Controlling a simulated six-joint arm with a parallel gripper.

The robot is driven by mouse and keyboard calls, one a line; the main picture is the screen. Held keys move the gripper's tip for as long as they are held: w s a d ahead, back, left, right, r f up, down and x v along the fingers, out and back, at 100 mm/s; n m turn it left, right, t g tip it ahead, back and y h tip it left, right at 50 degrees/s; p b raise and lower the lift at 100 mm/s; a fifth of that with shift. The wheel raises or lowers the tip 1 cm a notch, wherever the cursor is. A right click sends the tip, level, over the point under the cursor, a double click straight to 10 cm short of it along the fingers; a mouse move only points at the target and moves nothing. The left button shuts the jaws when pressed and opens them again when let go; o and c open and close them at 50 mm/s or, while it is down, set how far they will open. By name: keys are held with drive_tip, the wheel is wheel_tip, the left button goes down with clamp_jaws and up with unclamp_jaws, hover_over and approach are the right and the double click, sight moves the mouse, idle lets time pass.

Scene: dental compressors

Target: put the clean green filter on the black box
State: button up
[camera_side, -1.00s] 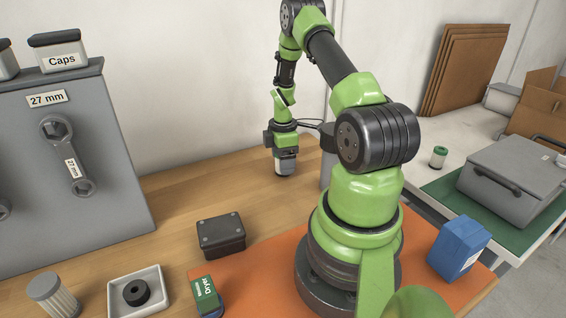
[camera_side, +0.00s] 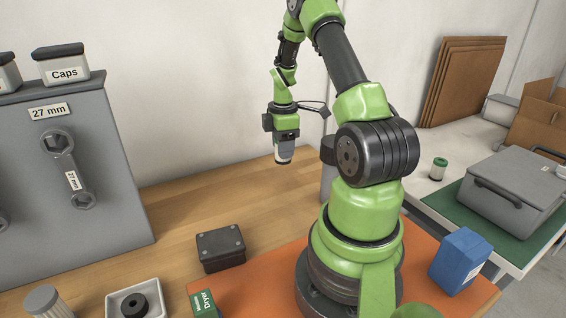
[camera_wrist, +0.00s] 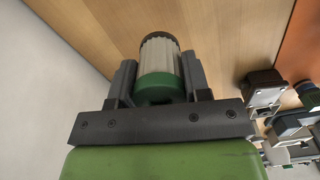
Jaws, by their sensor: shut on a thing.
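My gripper (camera_wrist: 158,80) is shut on a filter with a pale pleated body and a green end (camera_wrist: 160,62). In the side view the filter (camera_side: 283,156) hangs below my gripper (camera_side: 284,148), above the back of the wooden bench. Its green end sits between the fingers and its dark-rimmed end points away from them. The black box (camera_side: 221,248) sits on the bench, in front of and to the left of my gripper, with its lid closed and nothing on top.
A white tray with a black ring (camera_side: 135,302), a grey pleated filter (camera_side: 48,302) and a green Dryer box (camera_side: 204,304) are near the front. A grey tool panel (camera_side: 75,175) stands left. A small green-capped filter (camera_side: 438,168) stands on the right table.

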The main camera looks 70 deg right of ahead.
drive_tip(key=shift+w+a+r+n, duration=0.15)
drive_tip(key=shift+w+a+r, duration=0.1)
drive_tip(key=shift+r, duration=0.4)
drive_tip(key=shift+w+a+r+n, duration=0.15)
drive_tip(key=shift+a+r, duration=0.05)
drive_tip(key=shift+r, duration=0.4)
drive_tip(key=w+a+r+n, duration=0.2)
drive_tip(key=w+a, duration=0.1)
drive_tip(key=a, duration=0.2)
wheel_tip(320, 180, up, 3)
drive_tip(key=n, duration=0.9)
hover_over(220, 240)
wheel_tip(220, 240, down, 5)
drive_tip(key=shift+f, duration=2.3)
drive_tip(key=o, duration=0.9)
drive_tip(key=shift+f, duration=0.1)
